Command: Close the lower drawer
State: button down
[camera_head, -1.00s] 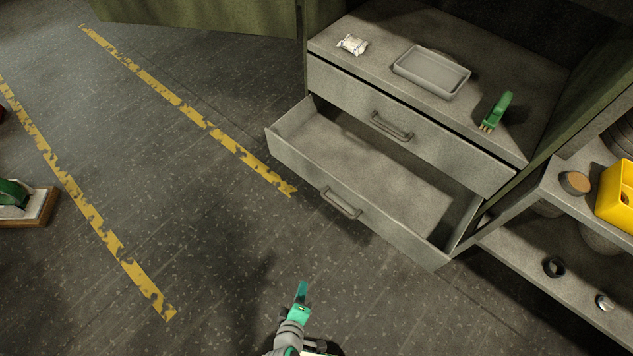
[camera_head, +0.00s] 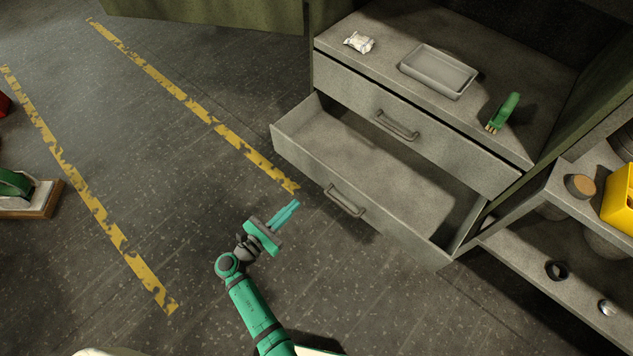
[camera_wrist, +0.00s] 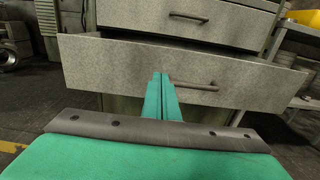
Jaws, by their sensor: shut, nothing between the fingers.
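The lower drawer (camera_head: 300,165) is grey, pulled well out of the cabinet, and looks empty inside. Its bar handle (camera_head: 345,200) is on the front panel. In the wrist view the lower drawer front (camera_wrist: 110,68) spans the picture, with its handle (camera_wrist: 197,86) just right of my fingertips. My gripper (camera_head: 292,207) is green, shut and empty. It is in front of the drawer, left of the handle in the head view, and appears apart from the panel. The wrist view also shows my gripper's fingers (camera_wrist: 161,80) together, pointing at the drawer front.
The upper drawer (camera_head: 430,130) is shut, with its own handle (camera_head: 397,125). On the cabinet top are a grey tray (camera_head: 437,72), a small white packet (camera_head: 359,42) and a green-handled brush (camera_head: 503,112). A shelf with a yellow bin (camera_head: 620,200) stands right.

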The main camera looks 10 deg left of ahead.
aim_at(327, 173)
jog(key=x, duration=1.4)
jog(key=shift+a, duration=0.1)
